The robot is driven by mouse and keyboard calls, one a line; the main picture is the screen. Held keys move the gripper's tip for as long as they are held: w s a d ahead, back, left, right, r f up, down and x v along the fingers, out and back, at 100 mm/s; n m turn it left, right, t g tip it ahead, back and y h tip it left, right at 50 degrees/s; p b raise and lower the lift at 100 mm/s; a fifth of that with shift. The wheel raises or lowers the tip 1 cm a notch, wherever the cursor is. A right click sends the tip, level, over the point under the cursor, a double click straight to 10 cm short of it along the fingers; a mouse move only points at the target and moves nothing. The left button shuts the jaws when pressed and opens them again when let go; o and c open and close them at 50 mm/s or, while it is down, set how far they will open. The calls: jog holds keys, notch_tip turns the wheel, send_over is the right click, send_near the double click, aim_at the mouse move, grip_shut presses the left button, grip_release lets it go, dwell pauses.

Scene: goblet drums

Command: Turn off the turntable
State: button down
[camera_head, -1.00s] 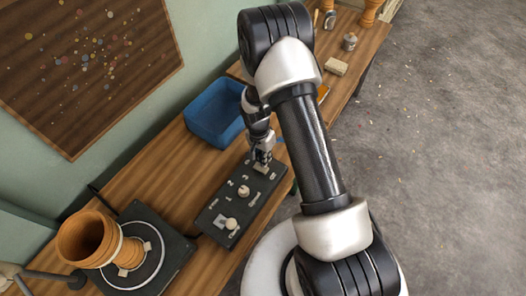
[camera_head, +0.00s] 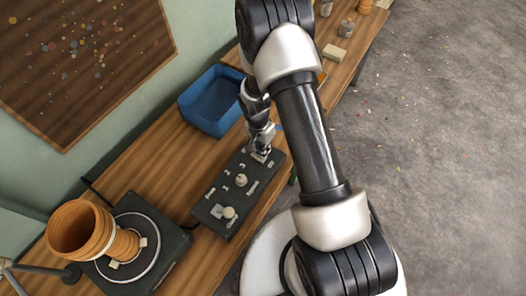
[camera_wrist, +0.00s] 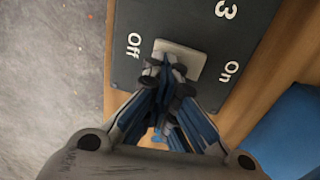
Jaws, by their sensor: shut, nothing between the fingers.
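The turntable (camera_head: 172,232) lies at the left end of the bench in the head view, with an orange-brown goblet drum (camera_head: 80,230) tilted on it. A dark control box (camera_head: 232,203) sits beside it, bearing two pale knobs and a switch at its far end. In the wrist view the pale switch (camera_wrist: 192,62) lies between the labels "Off" and "On". My gripper (camera_head: 261,156) is over that switch end. In the wrist view its shut fingertips (camera_wrist: 168,76) overlap the switch's near edge, toward the "Off" side. Whether they touch it I cannot tell. They hold nothing.
A blue bin (camera_head: 210,104) stands on the bench just beyond the control box. A pale block (camera_head: 335,53) and small containers lie on the far bench. A lamp-like arm (camera_head: 30,270) is at lower left. The floor at right is open.

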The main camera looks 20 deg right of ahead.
jog(key=shift+s+d+f, duration=0.15)
jog(key=shift+s+f, duration=0.2)
jog(key=shift+s, duration=0.2)
jog(key=shift+w+a+r, duration=0.1)
jog(key=shift+w+a, duration=0.2)
jog(key=shift+w, duration=0.35)
jog(key=shift+w+r, duration=0.15)
jog(key=shift+r, duration=0.35)
notch_tip(320, 180, up, 13)
jog(key=s+d+p, duration=0.1)
jog(key=s+p, duration=0.1)
jog(key=p, duration=0.3)
jog(key=shift+d+r, duration=0.15)
jog(key=shift+d, duration=0.1)
